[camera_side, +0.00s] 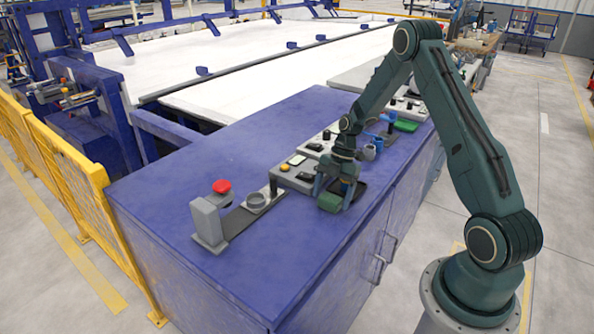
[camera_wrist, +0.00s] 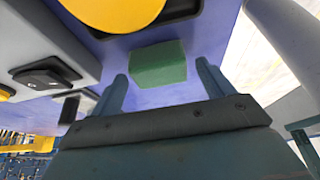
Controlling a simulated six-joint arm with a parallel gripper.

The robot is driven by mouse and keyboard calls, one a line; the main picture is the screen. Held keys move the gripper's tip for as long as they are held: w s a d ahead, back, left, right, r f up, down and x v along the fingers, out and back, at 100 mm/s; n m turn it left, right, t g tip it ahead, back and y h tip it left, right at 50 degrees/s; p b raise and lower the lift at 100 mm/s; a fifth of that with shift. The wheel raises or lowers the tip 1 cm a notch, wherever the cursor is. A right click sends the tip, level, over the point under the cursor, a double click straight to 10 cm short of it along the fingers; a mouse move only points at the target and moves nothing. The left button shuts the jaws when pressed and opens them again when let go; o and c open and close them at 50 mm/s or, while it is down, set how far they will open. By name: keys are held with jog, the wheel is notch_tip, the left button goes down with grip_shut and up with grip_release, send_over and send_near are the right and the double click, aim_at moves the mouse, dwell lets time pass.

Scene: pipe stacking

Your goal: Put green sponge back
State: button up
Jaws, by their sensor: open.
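The green sponge (camera_side: 330,202) lies on the blue bench top near its front edge. In the wrist view the sponge (camera_wrist: 158,64) is a green block just ahead of and between my two fingers. My gripper (camera_side: 335,184) is open and low over the bench at the sponge, with a finger on either side in the side view. In the wrist view, my gripper (camera_wrist: 163,82) has its fingers spread wide with nothing held.
Grey control boxes (camera_side: 298,173) with buttons stand just behind my gripper. A red button (camera_side: 222,186) and a grey bracket (camera_side: 208,222) stand at the left. Another green item (camera_side: 405,126) lies farther back. The bench's front left (camera_side: 285,260) is clear.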

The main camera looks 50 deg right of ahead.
jog(key=v, duration=1)
jog(key=shift+r, duration=0.4)
jog(key=shift+d, duration=0.15)
jog(key=shift+r, duration=0.1)
jog(key=s+a+r+m+t+h, duration=0.1)
jog(key=s+a+r+m+h, duration=0.2)
jog(key=a+r, duration=0.45)
jog(key=s+a+r+m+t, duration=0.1)
jog(key=s+a+r+m, duration=0.2)
jog(key=a+r+m, duration=0.35)
jog(key=s+a+r+m+t, duration=0.1)
jog(key=s+a+m, duration=0.3)
jog(key=s, duration=0.4)
jog(key=s+a+r+m+t+h, duration=0.1)
jog(key=s+a+r+m+t, duration=0.1)
jog(key=s+a+r+m, duration=0.2)
jog(key=shift+s+r+t+h, duration=0.25)
jog(key=shift+s+t+h, duration=0.05)
jog(key=shift+s, duration=1.55)
